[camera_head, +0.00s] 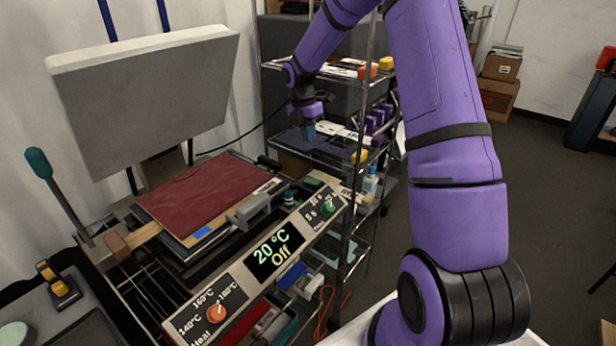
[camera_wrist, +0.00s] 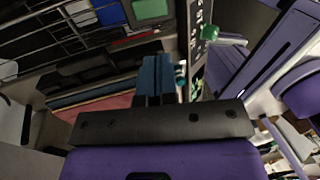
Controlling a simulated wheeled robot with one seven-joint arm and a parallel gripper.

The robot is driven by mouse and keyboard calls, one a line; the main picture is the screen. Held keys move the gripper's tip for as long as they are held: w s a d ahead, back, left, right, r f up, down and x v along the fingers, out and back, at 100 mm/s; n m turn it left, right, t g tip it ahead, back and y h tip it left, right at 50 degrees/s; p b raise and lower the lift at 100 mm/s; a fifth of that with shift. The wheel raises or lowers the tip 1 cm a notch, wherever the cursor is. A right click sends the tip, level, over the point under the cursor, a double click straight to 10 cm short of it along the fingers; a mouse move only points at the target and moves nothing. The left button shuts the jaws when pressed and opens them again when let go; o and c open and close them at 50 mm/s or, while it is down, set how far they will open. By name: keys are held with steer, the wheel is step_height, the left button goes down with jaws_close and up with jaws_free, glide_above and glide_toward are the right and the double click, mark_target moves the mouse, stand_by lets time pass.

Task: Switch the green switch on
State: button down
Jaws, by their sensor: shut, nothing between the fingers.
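The heat press has a sloped front panel whose display (camera_head: 275,249) reads "20 °C Off". A dark green rectangular piece (camera_head: 313,183), which looks like the green switch, sits at the right end of the machine above the panel. A green rectangle in a grey frame (camera_wrist: 150,9) shows at the top of the wrist view and appears to be the same part. A green round knob (camera_head: 328,204) is on the panel; it also shows in the wrist view (camera_wrist: 204,38). My gripper (camera_head: 308,133) is shut and empty, above and behind the switch, with its blue fingertips (camera_wrist: 156,62) apart from it.
An orange heat knob (camera_head: 216,314) is at the panel's left. The raised grey upper plate (camera_head: 145,95) stands over the red cloth (camera_head: 205,195). A metal shelf rack (camera_head: 345,225) with bottles and boxes stands close on the right. Open floor (camera_head: 545,190) lies farther right.

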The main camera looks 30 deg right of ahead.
mark_target(313, 181)
steer(key=f, duration=0.4)
steer(key=s+f, duration=0.1)
steer(key=f, duration=0.4)
steer(key=s+d+f, duration=0.1)
steer(key=f, duration=0.3)
steer(key=shift+s+f, duration=0.25)
steer(key=shift+f, duration=0.15)
steer(key=shift+s+f+t, duration=0.15)
steer(key=shift+f+t, duration=0.1)
steer(key=shift+t, duration=0.05)
steer(key=shift+a, duration=0.1)
steer(key=shift+w+a+r, duration=0.2)
steer(key=shift+w, duration=0.6)
